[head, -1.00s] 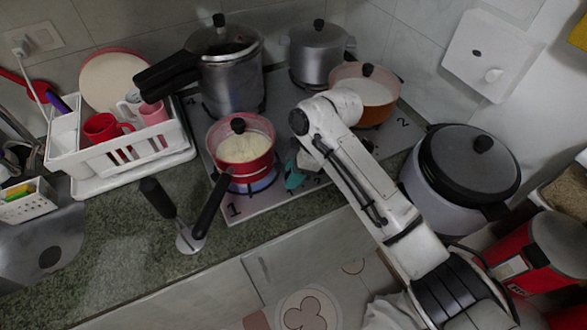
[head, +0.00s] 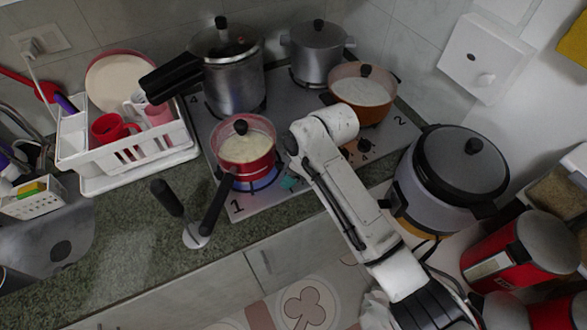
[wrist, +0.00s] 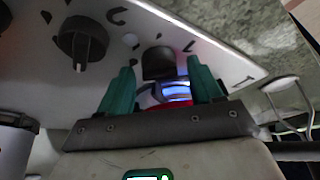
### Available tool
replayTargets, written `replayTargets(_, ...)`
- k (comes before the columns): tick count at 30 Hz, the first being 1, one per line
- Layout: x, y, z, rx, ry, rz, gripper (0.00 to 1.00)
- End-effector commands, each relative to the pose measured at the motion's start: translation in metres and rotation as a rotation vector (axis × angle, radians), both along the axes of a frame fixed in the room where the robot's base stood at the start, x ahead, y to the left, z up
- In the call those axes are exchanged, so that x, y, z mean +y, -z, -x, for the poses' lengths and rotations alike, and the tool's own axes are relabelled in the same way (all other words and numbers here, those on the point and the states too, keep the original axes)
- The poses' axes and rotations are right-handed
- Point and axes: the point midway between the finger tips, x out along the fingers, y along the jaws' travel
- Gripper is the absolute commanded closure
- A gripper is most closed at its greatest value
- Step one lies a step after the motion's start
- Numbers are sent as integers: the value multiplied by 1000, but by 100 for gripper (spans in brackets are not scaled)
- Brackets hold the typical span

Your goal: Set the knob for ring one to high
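Ring one lies beside the "1" mark at the hob's front left, with a blue flame (head: 262,181) under a red pan (head: 246,150). In the wrist view a dark knob (wrist: 158,63) stands close to the "1" mark, with blue flame light (wrist: 175,92) beside it. My gripper (wrist: 162,75) has its two green fingers spread, with the knob between their tips. I cannot tell whether either finger touches it. In the head view only a bit of green finger (head: 288,183) shows, right of the red pan; my arm hides the knob there.
Another dark knob (wrist: 82,40) is nearby in the wrist view. An orange pot (head: 363,92), a pressure cooker (head: 232,80) and a grey pot (head: 318,50) stand on the hob (head: 245,203). The red pan's handle (head: 214,207) juts over the front counter. A rice cooker (head: 440,195) stands right.

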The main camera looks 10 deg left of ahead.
Motion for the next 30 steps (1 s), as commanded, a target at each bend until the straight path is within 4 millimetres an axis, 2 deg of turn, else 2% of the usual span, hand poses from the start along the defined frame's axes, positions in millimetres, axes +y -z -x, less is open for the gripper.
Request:
replayTargets(7,0,0,0,1,-1,0,33)
replayTargets(11,-2,-7,0,-1,-1,-3,33)
replayTargets(24,-31,-78,9,-2,-1,-1,33)
replayTargets(30,-39,-96,11,0,0,0,33)
